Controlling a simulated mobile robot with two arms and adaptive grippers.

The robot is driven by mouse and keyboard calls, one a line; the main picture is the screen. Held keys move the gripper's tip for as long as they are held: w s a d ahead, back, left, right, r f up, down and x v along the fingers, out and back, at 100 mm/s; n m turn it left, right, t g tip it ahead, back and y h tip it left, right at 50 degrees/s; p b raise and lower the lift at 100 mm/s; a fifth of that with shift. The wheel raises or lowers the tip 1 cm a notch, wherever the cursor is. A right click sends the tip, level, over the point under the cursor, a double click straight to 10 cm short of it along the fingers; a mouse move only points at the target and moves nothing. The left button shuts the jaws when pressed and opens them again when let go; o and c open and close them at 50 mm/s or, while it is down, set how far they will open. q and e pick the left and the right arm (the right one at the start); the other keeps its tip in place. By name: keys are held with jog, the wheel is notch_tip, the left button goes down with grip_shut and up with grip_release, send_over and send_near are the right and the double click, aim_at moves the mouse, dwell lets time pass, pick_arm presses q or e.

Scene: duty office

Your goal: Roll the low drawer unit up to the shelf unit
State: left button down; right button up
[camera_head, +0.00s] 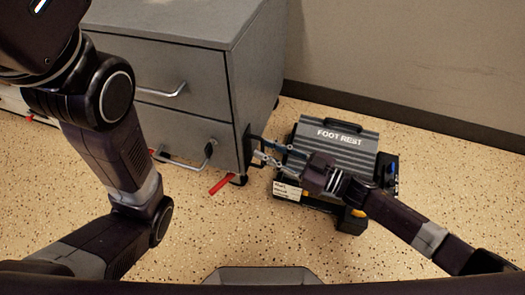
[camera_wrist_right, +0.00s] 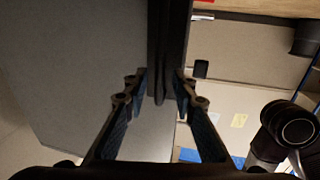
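The low drawer unit (camera_head: 185,122) is a grey cabinet with metal bar handles, at the upper left to middle of the head view. A red lever (camera_head: 221,184) sticks out at its lower right front corner, near the floor. My right gripper (camera_head: 268,152) is at the unit's right front edge, beside a dark fitting there. In the right wrist view its fingers (camera_wrist_right: 162,88) are apart, on either side of a dark upright bar (camera_wrist_right: 167,45); I cannot tell whether they touch it. My left arm crosses the left side; its gripper is out of frame. I cannot make out the shelf unit.
A grey foot rest (camera_head: 338,140) marked "FOOT REST" lies on a low dark base right of the unit, under my right gripper. A wall with dark skirting (camera_head: 420,118) runs behind.

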jog(key=shift+x, duration=0.9)
jog(key=shift+c, duration=0.6)
grip_shut()
